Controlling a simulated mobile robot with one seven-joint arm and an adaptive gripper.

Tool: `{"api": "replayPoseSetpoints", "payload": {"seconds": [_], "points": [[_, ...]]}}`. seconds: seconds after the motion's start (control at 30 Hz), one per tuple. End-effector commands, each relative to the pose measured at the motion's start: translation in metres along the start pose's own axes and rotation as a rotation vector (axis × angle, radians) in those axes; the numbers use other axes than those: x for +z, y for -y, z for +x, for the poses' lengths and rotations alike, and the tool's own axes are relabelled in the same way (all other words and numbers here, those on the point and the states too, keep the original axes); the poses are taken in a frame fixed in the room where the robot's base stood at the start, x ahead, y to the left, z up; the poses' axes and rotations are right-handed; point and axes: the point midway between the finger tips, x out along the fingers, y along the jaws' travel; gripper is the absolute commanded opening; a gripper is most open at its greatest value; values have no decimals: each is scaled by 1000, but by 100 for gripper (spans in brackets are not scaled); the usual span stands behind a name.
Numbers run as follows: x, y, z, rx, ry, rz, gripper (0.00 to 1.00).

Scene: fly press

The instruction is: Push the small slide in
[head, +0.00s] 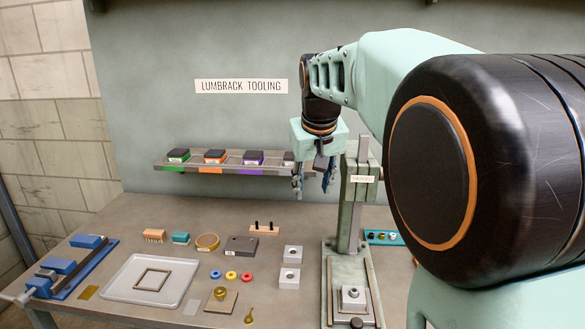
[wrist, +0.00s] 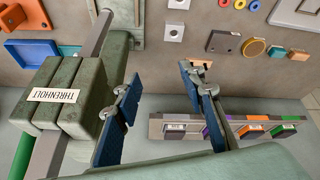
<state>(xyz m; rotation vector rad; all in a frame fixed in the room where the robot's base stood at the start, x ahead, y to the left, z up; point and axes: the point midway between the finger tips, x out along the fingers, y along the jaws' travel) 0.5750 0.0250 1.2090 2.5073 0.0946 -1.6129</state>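The fly press (head: 348,205) stands right of centre in the head view, with a grey-green column and a base with two side rails (head: 329,290). A silver block (head: 353,298) with a round top sits between the rails, and a dark knob (head: 356,322) shows at the front edge. I cannot tell which part is the small slide. The press head (wrist: 85,95), labelled THRENHOLT, shows in the wrist view. My gripper (head: 313,188) is open and empty, in the air just left of the press head. Its blue fingers (wrist: 158,80) are apart in the wrist view.
A wall shelf (head: 235,169) with coloured blocks is behind my gripper. A pale tray (head: 185,300), a blue vise (head: 72,266), coloured rings and small blocks (head: 293,254) lie on the bench left of the press. A teal tray (head: 374,238) is at its right, partly hidden by my arm.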

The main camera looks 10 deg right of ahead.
Motion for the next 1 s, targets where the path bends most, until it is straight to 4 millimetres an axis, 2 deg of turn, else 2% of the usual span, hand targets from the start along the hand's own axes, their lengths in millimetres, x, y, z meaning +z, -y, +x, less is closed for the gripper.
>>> {"api": "replayPoseSetpoints", "payload": {"seconds": [0.2,0.37,1.0], "points": [[-35,14,-7,20,-67,40,37],[-49,20,-11,28,-95,56,37],[-56,17,-16,42,-121,53,37]]}}
